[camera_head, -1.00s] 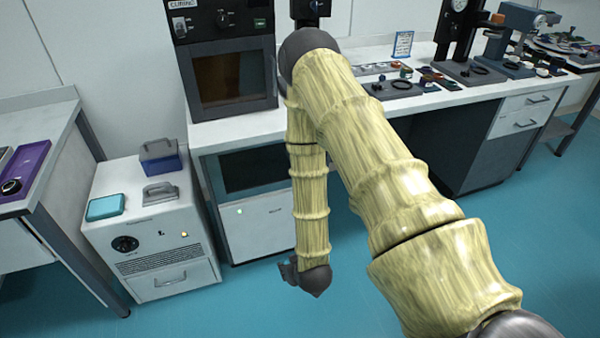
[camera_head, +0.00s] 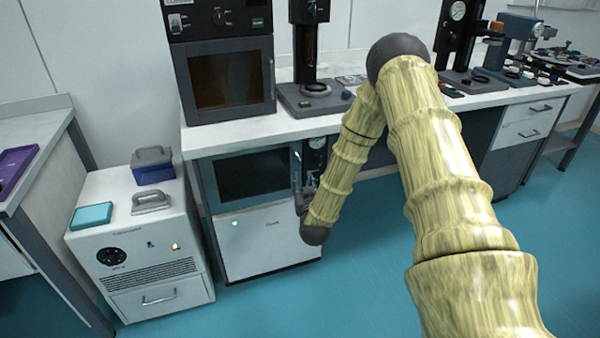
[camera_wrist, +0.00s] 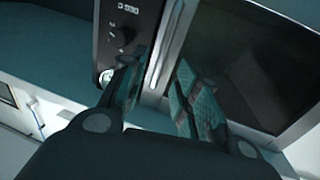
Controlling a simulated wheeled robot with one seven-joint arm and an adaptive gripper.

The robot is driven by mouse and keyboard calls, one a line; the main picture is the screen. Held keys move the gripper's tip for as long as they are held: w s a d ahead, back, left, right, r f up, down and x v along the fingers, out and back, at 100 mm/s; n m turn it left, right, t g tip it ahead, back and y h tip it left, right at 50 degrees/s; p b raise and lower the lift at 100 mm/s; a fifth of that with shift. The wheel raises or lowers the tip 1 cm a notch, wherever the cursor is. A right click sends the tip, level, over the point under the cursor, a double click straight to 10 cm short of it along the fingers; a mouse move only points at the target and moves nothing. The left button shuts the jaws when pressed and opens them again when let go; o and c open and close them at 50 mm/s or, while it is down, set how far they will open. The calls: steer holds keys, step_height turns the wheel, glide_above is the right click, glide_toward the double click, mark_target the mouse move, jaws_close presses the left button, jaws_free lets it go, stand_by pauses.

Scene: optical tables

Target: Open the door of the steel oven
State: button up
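The steel oven (camera_head: 267,240) stands under the bench, with a dark window (camera_head: 252,175) in its shut door and a control panel with a gauge (camera_head: 317,143) on the right. In the wrist view, its pale bar handle (camera_wrist: 166,45) runs along the edge of the dark window (camera_wrist: 250,75), beside the black panel (camera_wrist: 122,30). My gripper (camera_head: 302,187) is at the oven's right front, by the handle. In the wrist view my gripper (camera_wrist: 158,92) is open, its fingers on either side of the handle's line. Contact cannot be told.
A black curing oven (camera_head: 228,80) and a stand (camera_head: 312,100) sit on the bench above. A white cabinet (camera_head: 140,245) with a blue box (camera_head: 153,170) and a teal case (camera_head: 91,215) stands to the left. Blue floor (camera_head: 360,290) is clear in front.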

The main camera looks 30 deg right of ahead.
mark_target(300, 171)
steer(key=x, duration=0.6)
steer(key=shift+w+d, duration=0.1)
steer(key=shift+w, duration=0.15)
jaws_close()
